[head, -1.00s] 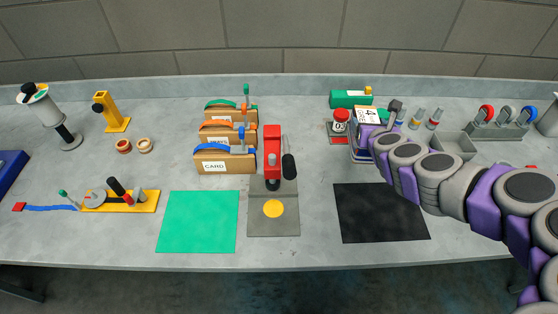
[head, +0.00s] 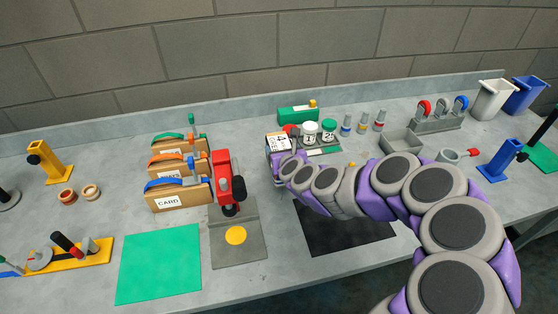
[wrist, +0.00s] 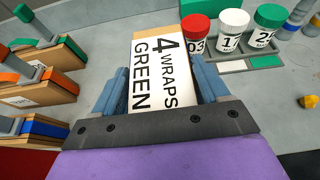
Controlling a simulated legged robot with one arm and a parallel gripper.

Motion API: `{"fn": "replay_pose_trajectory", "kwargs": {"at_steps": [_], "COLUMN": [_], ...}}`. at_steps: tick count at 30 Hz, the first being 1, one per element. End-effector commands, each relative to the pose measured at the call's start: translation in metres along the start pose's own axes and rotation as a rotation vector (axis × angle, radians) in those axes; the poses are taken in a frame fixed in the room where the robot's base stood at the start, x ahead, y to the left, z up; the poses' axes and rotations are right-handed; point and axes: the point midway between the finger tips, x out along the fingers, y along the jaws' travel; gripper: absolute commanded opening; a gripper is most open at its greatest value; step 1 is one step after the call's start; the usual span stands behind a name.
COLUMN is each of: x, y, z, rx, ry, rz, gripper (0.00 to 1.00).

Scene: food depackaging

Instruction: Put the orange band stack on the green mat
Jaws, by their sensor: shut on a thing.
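The orange band stack (head: 163,167) is the middle of three cardboard stacks, between a green-banded one behind and a blue-banded one in front. It also shows at the left edge of the wrist view (wrist: 22,92). The green mat (head: 158,265) lies bare at the front left of the table. My gripper (wrist: 165,85) is shut on a block with a white label (wrist: 166,75) reading "4 WRAPS GREEN". In the head view, my gripper (head: 282,160) is right of the stacks, and the block's label (head: 278,143) shows above it. The block's underside is hidden.
A red press (head: 224,176) on a grey plate (head: 240,252) stands between the stacks and my gripper. Several lidded jars (head: 310,132) stand just right of the block. A black mat (head: 345,235) lies below my arm. A yellow fixture (head: 70,257) is left of the green mat.

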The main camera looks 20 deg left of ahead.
Motion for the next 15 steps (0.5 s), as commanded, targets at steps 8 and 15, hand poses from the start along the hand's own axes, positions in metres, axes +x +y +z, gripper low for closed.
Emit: {"fn": "replay_pose_trajectory", "kwargs": {"at_steps": [8, 15], "x": [0.015, 0.014], "y": [0.003, 0.001], "z": [-0.031, -0.031], "rx": [-0.002, 0.000], "ry": [0.001, 0.001], "rz": [-0.001, 0.000], "gripper": [0.04, 0.78]}}
